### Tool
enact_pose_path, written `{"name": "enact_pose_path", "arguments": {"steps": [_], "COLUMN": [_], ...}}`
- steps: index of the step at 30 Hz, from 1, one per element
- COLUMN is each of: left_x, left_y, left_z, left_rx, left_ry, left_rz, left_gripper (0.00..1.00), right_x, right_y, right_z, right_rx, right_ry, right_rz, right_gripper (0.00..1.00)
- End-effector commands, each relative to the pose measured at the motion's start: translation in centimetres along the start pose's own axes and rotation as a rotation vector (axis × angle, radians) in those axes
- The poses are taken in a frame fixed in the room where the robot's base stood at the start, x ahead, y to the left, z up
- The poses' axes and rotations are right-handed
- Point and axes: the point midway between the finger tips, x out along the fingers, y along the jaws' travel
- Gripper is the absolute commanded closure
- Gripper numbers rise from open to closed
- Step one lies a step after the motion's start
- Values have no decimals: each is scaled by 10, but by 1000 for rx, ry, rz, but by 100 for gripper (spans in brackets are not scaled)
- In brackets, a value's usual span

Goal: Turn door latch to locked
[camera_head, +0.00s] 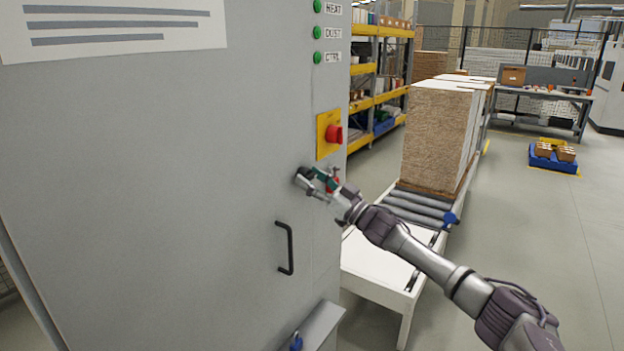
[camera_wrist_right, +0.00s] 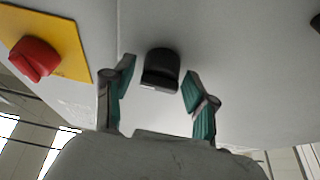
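The door latch (camera_wrist_right: 160,70) is a small black knob on the grey cabinet door (camera_head: 180,170). In the right wrist view it sits between the two green-padded fingers of my right gripper (camera_wrist_right: 158,76). The fingers are open, one on each side, with a visible gap to the latch. In the head view my right gripper (camera_head: 318,181) is at the door's right edge, below the red switch, and largely hides the latch. My left gripper is in no view.
A red rotary switch (camera_head: 334,134) on a yellow plate is just above my right gripper. A black door handle (camera_head: 286,248) is below. A roller conveyor (camera_head: 418,207) with a stack of boards (camera_head: 435,140) stands right of the cabinet. Open floor lies further right.

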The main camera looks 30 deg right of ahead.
Motion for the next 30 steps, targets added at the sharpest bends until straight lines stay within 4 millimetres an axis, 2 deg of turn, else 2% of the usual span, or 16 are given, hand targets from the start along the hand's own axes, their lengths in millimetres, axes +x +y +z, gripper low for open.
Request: {"name": "enact_pose_path", "arguments": {"steps": [1,8,20,30], "left_x": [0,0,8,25], "left_y": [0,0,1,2], "left_z": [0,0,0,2], "left_rx": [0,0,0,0], "left_ry": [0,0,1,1], "left_rz": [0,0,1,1], "left_gripper": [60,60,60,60], "right_x": [0,0,0,0], "right_y": [0,0,1,3], "right_z": [0,0,0,0], "right_rx": [0,0,-74,-324], "right_ry": [0,0,2,3], "right_rz": [0,0,-29,-131], "right_gripper": [57,95,96,96]}}
